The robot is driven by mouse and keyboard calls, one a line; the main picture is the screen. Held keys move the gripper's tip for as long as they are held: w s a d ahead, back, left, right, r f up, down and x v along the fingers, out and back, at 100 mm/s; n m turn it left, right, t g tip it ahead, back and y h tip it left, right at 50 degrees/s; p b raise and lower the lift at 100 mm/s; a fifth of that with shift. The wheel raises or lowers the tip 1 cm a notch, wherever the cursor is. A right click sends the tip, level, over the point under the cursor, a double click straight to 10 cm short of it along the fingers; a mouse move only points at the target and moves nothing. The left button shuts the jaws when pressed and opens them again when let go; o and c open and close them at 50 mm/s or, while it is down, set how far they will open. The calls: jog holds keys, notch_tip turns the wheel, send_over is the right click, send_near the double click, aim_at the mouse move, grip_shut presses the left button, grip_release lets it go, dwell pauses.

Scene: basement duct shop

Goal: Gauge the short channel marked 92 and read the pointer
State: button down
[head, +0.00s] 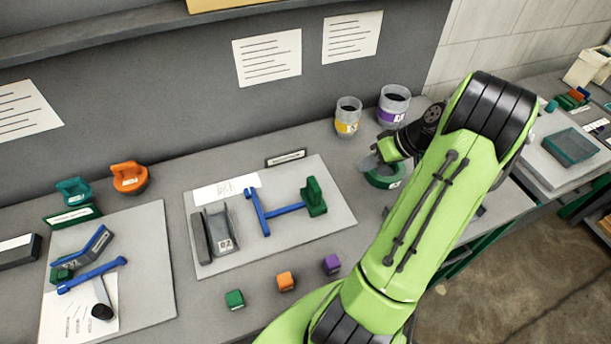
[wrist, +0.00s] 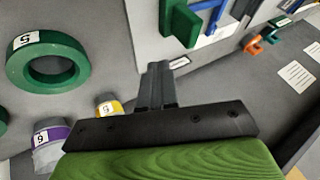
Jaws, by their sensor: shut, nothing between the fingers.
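The short grey channel marked 92 (head: 217,228) lies on a light grey board (head: 325,236), with a dark bar (head: 201,240) beside it on the left. To its right on the same board lies a blue gauge (head: 284,210) with a green handle block (head: 314,196); part of it also shows at the top of the wrist view (wrist: 180,24). My gripper (head: 371,162) is shut and empty, right of the board and near a green ring (head: 384,179). The wrist view shows its closed fingers (wrist: 157,84) apart from the ring. The pointer cannot be made out.
Jars with yellow (head: 347,124) and purple (head: 392,112) bands stand behind my gripper. Green (head: 235,299), orange (head: 286,281) and purple (head: 331,264) blocks line the bench front. A left board (head: 150,270) carries blue tools. Orange (head: 130,177) and teal (head: 73,190) handled pieces stand behind it.

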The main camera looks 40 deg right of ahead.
aim_at(314, 194)
jog(key=b+x, duration=0.1)
jog(key=x, duration=0.8)
jog(key=shift+s+f, duration=0.1)
jog(key=shift+f, duration=0.15)
jog(key=a, duration=0.1)
jog(key=w+a, duration=0.1)
jog(key=a, duration=0.1)
jog(key=shift+a+f, duration=0.1)
jog(key=shift+f, duration=0.05)
jog(key=shift+w+a, duration=0.15)
jog(key=shift+a, duration=0.2)
